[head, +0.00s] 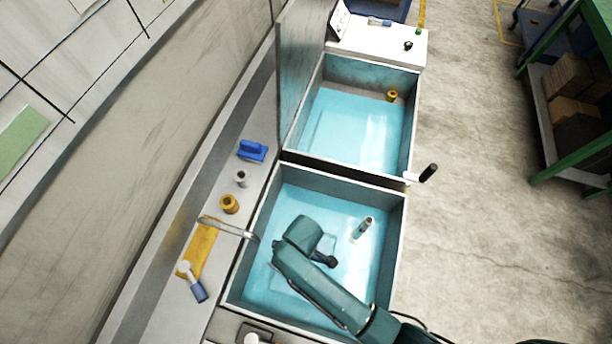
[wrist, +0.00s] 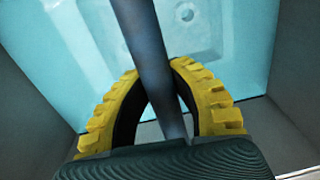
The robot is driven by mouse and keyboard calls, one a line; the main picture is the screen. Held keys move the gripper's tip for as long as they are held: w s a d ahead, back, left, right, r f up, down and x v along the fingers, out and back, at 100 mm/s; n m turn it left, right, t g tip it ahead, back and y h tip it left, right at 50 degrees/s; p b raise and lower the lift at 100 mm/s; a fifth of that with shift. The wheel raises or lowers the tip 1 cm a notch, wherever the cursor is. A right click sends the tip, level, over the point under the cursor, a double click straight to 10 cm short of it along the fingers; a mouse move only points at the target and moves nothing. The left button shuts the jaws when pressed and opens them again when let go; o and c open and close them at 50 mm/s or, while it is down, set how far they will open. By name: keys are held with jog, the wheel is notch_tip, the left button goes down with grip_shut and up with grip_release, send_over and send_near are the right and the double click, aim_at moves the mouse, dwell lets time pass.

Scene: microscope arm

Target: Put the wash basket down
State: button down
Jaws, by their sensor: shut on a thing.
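My gripper (wrist: 155,75) shows in the wrist view, its yellow toothed fingers curved around a dark grey rod (wrist: 146,45). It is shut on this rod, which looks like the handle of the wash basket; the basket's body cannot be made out. In the head view my arm reaches over the near tank (head: 398,235), which holds pale blue liquid, and hides my gripper. In the wrist view the tank floor, with a round drain-like mark (wrist: 187,13), lies beyond the fingers. A grey cylinder (head: 362,228) shows in the near tank, right of my arm.
A far tank (head: 413,110) holds a yellow ring (head: 392,95). The left ledge carries a blue block-like tool (head: 252,150), a yellow ring (head: 228,204) and a yellow cloth (head: 199,250). A black knob (head: 428,172) sticks out at the tanks' right edge. Open floor lies right.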

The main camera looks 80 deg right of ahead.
jog(key=shift+w+a+f, duration=0.15)
jog(key=shift+a+f, duration=0.1)
jog(key=shift+a, duration=0.75)
jog(key=shift+w+a+f, duration=0.1)
jog(key=shift+a+f, duration=0.1)
jog(key=shift+a, duration=0.75)
jog(key=shift+f, duration=0.3)
jog(key=c, duration=1)
grip_release()
jog(key=shift+s, duration=0.1)
notch_tip(320, 180, up, 12)
jog(key=shift+d+r+p, duration=0.15)
jog(key=shift+r+p, duration=0.05)
jog(key=shift+p, duration=0.85)
